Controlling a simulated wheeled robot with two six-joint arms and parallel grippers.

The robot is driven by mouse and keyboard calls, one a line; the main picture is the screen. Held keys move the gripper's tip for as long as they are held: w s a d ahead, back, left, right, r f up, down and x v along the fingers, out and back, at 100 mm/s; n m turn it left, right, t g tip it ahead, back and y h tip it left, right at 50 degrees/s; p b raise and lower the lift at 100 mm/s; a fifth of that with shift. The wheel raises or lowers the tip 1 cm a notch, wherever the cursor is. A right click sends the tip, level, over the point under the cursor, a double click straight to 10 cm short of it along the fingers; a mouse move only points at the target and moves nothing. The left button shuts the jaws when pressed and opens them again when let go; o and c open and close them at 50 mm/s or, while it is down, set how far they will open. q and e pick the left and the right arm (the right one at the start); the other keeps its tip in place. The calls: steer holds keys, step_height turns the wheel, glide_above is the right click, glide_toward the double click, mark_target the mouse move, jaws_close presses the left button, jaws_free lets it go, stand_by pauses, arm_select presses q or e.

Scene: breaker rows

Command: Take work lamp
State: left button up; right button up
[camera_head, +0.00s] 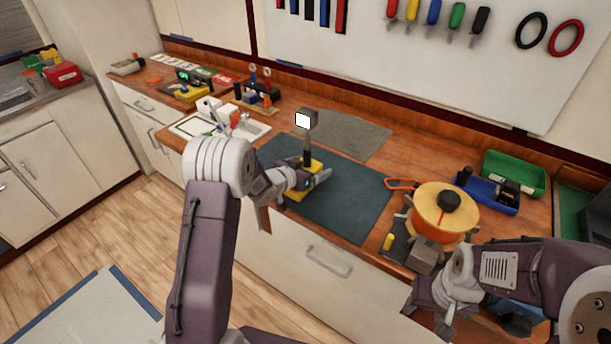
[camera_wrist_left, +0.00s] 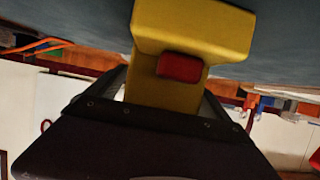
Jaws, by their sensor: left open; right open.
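The work lamp stands upright on the dark mat, with a yellow base (camera_head: 303,193), a dark post (camera_head: 308,150) and a grey head (camera_head: 307,119) with a bright white face. My left gripper (camera_head: 312,179) is open at the lamp's base, its fingers reaching around it. In the left wrist view the yellow lamp body (camera_wrist_left: 190,30) with a red button (camera_wrist_left: 181,67) lies between the open fingers (camera_wrist_left: 165,97); whether they touch it I cannot tell. My right gripper (camera_head: 432,297) is open and empty at the bench's front edge, below the orange reel.
The dark mat (camera_head: 345,205) is mostly clear right of the lamp. An orange cable reel (camera_head: 441,212), a blue tray (camera_head: 487,192) and a green bin (camera_head: 513,172) stand to the right. Tools hang on the wall board.

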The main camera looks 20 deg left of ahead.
mark_target(310, 156)
arm_select(q)
steer(key=shift+s+r, duration=0.1)
steer(key=c, duration=0.4)
jaws_close()
steer(key=shift+r, duration=0.65)
step_height(310, 156, up, 3)
steer(key=shift+p, duration=0.4)
steer(key=s+d+r+b, duration=0.1)
steer(key=s+d+r, duration=0.5)
steer(key=s, duration=0.3)
steer(key=shift+d+r, duration=0.4)
steer(key=shift+d, duration=0.25)
